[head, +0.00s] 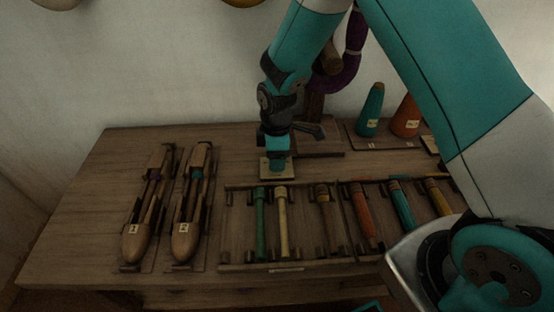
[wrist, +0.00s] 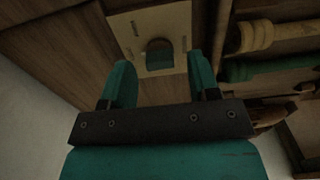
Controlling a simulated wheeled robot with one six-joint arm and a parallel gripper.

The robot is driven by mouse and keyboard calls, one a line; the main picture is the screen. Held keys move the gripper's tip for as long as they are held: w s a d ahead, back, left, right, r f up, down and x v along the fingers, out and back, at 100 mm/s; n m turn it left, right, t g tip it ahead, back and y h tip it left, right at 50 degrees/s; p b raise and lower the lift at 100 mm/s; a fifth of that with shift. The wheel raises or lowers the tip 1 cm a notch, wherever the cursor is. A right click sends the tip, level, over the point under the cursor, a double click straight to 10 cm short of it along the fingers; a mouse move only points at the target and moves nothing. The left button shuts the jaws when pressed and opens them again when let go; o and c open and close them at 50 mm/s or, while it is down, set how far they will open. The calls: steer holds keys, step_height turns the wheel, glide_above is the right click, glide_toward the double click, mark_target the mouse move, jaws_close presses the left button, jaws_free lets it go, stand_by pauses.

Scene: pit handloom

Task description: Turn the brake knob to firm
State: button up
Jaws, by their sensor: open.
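A pale plate (wrist: 138,25) lies flat on the wooden bench, and it also shows in the head view (head: 266,174). On it stands the small dark rounded brake knob (wrist: 158,50), with a short mark beside it that is too small to read. My gripper (wrist: 160,80) is open. In the wrist view, its two teal fingers stand apart, one to each side of the knob and a little short of it. In the head view, my gripper (head: 277,160) is right over the plate and hides the knob. The knob's setting cannot be read.
Racked bobbins (head: 283,222) lie just right and in front of the plate. Two wooden shuttles (head: 136,242) lie at left. Thread cones (head: 370,112) stand at back right, near a purple hank (head: 350,70). Bare bench (head: 90,200) is at far left.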

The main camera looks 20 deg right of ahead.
steer(key=shift+f, duration=0.6)
steer(key=c, duration=0.9)
steer(key=shift+m, duration=0.4)
steer(key=m+p, duration=0.2)
steer(key=m, duration=0.2)
steer(key=shift+r+m, duration=0.1)
steer(key=shift+m, duration=0.3)
steer(key=m+p, duration=0.1)
steer(key=m, duration=0.5)
steer(key=shift+p, duration=0.4)
steer(key=shift+m, duration=0.3)
